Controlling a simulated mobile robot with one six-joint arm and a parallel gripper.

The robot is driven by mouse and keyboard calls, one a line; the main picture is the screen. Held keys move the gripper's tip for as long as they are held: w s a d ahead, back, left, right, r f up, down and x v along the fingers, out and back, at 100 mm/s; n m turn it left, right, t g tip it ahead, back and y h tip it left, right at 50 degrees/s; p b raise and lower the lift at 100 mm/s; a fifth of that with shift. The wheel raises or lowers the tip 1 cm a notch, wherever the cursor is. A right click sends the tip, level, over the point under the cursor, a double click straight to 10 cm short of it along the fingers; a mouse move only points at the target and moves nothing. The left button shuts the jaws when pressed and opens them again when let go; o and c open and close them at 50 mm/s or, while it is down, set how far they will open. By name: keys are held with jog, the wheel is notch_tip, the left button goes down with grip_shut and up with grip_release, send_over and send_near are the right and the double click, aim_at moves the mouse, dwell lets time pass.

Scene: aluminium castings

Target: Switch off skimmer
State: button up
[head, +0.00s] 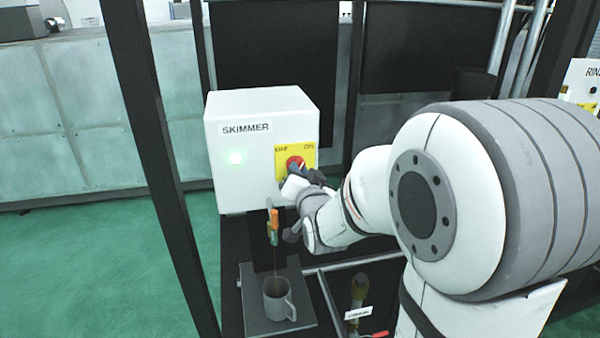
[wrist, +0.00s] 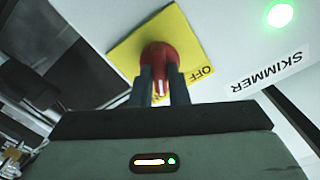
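The skimmer switch box (head: 262,160) is a white box labelled SKIMMER, with a lit green lamp (head: 236,158). Its red rotary knob (head: 295,162) sits on a yellow plate (head: 309,157) with OFF and ON markings. In the wrist view the knob (wrist: 160,58) has a white pointer mark between my fingers. The yellow plate shows OFF beside it, and the green lamp (wrist: 281,14) glows at the upper right. My gripper (wrist: 163,88) is at the front of the knob, one finger on each side of its grip, apparently closed on it. In the head view my gripper (head: 290,180) partly hides the knob.
Below the box, a grey mug (head: 278,300) stands on a small plate (head: 246,312) under an orange-handled tap (head: 274,222). A dark post (head: 165,170) rises left of the box. A partly visible RINSE-like box (head: 582,82) is at the far right. Green floor is open at the left.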

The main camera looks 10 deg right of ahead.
grip_shut()
jog(key=shift+f+b, duration=0.1)
jog(key=shift+b, duration=0.45)
jog(key=n+b, duration=1.1)
jog(key=b, duration=0.4)
jog(key=shift+a+n, duration=0.15)
jog(key=shift+n, duration=0.25)
jog(key=shift+o, duration=2.4)
grip_release()
